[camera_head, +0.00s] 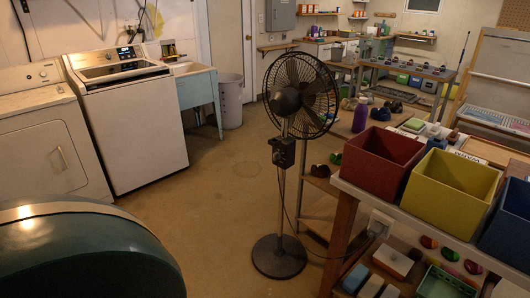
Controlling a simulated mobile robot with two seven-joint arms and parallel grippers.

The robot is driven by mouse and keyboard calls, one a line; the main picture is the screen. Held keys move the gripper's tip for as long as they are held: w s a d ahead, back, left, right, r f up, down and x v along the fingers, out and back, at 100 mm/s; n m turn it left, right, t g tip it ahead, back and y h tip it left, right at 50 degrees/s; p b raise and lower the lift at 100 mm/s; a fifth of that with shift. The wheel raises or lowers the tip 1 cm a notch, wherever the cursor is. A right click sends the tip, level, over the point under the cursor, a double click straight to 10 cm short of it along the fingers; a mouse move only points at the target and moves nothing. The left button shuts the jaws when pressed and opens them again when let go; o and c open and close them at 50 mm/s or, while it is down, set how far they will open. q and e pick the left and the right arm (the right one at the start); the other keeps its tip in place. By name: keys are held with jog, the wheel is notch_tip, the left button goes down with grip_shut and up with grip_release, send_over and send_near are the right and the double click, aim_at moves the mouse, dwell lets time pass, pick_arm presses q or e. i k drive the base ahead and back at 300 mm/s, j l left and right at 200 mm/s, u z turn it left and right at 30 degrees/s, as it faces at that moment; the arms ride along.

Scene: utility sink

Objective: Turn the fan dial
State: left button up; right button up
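A black pedestal fan (300,95) stands upright on the floor in the middle of the view. Its round base (279,257) rests on the floor left of the shelf table. A dark control box (284,153) sits on the pole below the fan head. The dial on it is too small to make out clearly. Neither of my grippers shows in this view.
A work table with a red bin (382,162), a yellow bin (452,189) and a blue bin (508,222) stands right of the fan. A washer (130,110) and a dryer (45,140) line the left wall. A large dark green rounded object (85,255) fills the lower left. Open floor lies left of the fan.

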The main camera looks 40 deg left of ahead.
aim_at(277, 156)
jog(key=j, duration=1.1)
jog(key=i+j, duration=0.35)
jog(key=i, duration=0.15)
jog(key=i+j, duration=0.4)
jog(key=i, duration=0.1)
